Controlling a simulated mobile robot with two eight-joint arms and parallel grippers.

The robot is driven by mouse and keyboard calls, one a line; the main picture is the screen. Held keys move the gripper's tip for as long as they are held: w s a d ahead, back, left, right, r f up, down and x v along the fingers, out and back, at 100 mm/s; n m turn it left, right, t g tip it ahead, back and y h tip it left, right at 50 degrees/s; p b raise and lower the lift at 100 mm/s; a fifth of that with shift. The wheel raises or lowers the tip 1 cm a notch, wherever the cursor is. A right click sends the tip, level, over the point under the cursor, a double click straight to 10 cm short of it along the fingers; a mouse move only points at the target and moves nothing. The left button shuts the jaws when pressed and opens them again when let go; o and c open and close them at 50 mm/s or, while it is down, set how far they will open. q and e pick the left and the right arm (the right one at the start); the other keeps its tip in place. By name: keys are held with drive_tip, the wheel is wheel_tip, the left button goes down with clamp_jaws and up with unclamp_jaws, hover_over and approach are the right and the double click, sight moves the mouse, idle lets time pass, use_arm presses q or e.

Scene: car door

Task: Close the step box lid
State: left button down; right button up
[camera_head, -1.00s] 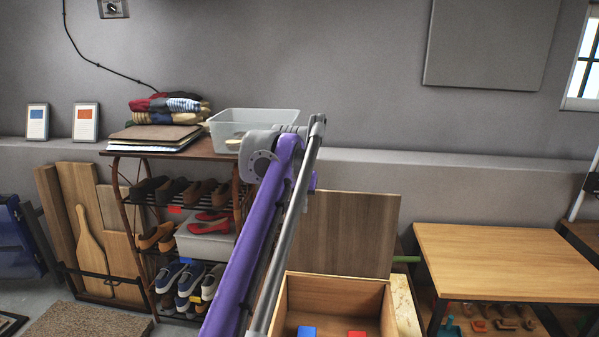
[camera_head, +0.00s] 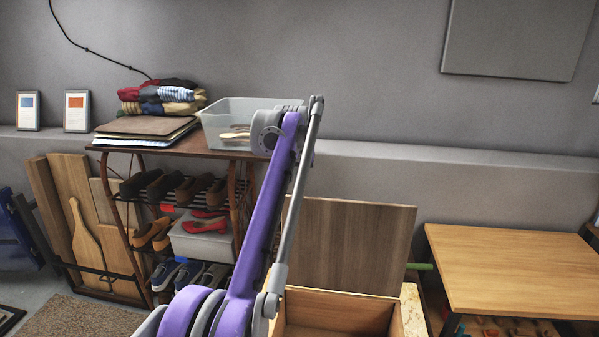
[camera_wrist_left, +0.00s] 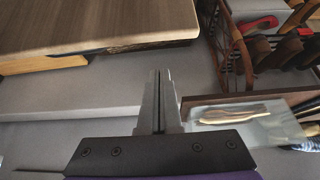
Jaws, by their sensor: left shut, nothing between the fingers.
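The step box (camera_head: 340,312) is a wooden box at the bottom of the head view, cut off by the frame edge. Its lid (camera_head: 350,245) stands open and upright behind the box opening. In the wrist view a wooden panel, apparently the lid (camera_wrist_left: 95,22), fills the upper left. My left gripper (camera_wrist_left: 158,80) has its fingers together with nothing between them, and the panel lies up and to the left of them. In the head view my purple arm rises left of the lid and hides the gripper. My right gripper is not in view.
A shoe rack (camera_head: 130,225) stands left of the box, with a translucent bin (camera_head: 222,118) and folded clothes (camera_head: 160,97) on top. A wooden table (camera_head: 520,270) stands at the right. A grey wall ledge (camera_head: 440,165) runs behind.

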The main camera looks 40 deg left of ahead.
use_arm(q)
drive_tip(key=f, duration=0.1)
drive_tip(key=s+f, duration=0.1)
drive_tip(key=f, duration=0.1)
drive_tip(key=shift+s+d+b, duration=0.3)
drive_tip(key=shift+d+b, duration=0.05)
drive_tip(key=shift+d, duration=0.05)
drive_tip(key=shift+w, duration=0.1)
